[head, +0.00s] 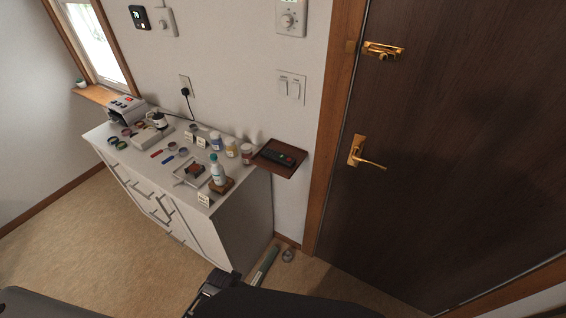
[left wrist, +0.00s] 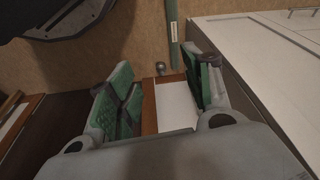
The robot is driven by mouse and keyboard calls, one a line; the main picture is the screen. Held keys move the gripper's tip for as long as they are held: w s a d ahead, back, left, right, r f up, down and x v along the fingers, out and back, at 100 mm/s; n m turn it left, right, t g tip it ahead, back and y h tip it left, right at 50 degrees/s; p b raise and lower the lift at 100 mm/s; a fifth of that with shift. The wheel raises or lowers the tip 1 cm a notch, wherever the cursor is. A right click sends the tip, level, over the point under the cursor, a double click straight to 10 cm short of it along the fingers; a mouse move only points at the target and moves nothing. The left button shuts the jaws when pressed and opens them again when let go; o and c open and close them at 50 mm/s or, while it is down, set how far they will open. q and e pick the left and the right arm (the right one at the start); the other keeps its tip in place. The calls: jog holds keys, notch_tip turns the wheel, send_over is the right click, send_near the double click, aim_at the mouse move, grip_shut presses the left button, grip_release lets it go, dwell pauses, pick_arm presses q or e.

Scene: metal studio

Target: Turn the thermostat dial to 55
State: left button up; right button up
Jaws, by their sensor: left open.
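My left gripper (left wrist: 163,78) is open and empty in the left wrist view, with green pads on both fingers. In the head view only dark parts of my arm show at the bottom edge. My right gripper is not in view.
A white cabinet (head: 232,232) carries bottles, jars and small items. A wooden shelf (head: 289,171) with a dark remote juts from the wall below light switches (head: 291,88). A black digital unit (head: 139,17) hangs further left.

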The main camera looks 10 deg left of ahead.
pick_arm(q)
jog(key=w+d+r+m+t+h, duration=0.1)
jog(key=w+d+r+t, duration=0.15)
jog(key=w+r, duration=1.15)
jog(key=w+d+r+m+t+h, duration=0.2)
jog(key=w+r+t, duration=0.25)
jog(key=r, duration=1.75)
jog(key=w+d+r+m+t+h, duration=0.1)
jog(key=w+d+r+t, duration=0.15)
jog(key=w+r, duration=1.15)
jog(key=w+a+r+m+t+h, duration=0.1)
jog(key=a+r+t+h, duration=0.2)
jog(key=r, duration=2.5)
jog(key=shift+w+a+m+t+b, duration=0.2)
jog(key=shift+m+t+b, duration=0.25)
jog(key=shift+t, duration=0.2)
